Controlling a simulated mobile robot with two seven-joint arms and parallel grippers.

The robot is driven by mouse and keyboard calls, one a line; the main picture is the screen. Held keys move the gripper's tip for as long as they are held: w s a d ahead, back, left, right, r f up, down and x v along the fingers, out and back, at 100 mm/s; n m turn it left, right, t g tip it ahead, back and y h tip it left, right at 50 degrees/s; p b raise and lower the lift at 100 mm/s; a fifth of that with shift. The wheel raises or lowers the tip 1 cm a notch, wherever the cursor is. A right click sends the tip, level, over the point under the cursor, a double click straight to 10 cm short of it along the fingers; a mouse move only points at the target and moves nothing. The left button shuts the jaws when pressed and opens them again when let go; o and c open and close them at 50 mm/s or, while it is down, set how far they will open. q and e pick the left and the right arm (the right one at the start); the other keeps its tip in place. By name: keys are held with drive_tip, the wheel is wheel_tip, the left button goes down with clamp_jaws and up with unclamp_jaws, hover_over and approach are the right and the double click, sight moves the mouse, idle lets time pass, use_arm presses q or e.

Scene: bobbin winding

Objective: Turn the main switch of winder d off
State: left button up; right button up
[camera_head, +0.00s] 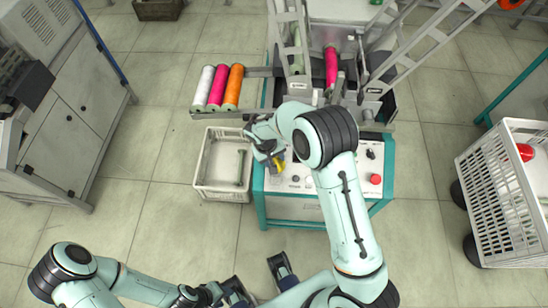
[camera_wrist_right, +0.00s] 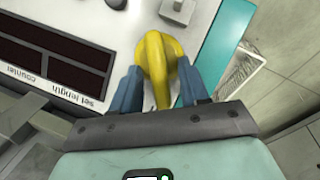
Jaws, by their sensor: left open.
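The winder's control panel (camera_head: 310,181) is white, on a teal frame, in the middle of the head view. A yellow switch handle (camera_head: 278,165) is at its left part; it also shows in the right wrist view (camera_wrist_right: 156,54). My right gripper (camera_head: 270,157) reaches over the panel from above. In the wrist view its blue fingers (camera_wrist_right: 160,80) lie on both sides of the yellow handle and appear to touch it. The switch's base and markings are hidden. My left gripper (camera_head: 258,277) is open and empty in front of the panel, near the bottom edge.
A red button (camera_head: 375,179) and a black knob (camera_head: 370,154) are on the panel's right. A white crate (camera_head: 207,192) stands left of the panel. Pink, white and orange rolls (camera_head: 218,88) lie behind it. A white basket (camera_head: 500,200) is at right, a grey cabinet (camera_head: 75,125) at left.

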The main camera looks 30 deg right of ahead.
drive_tip(key=p+v, duration=0.1)
drive_tip(key=v, duration=1.2)
drive_tip(key=shift+r, duration=0.2)
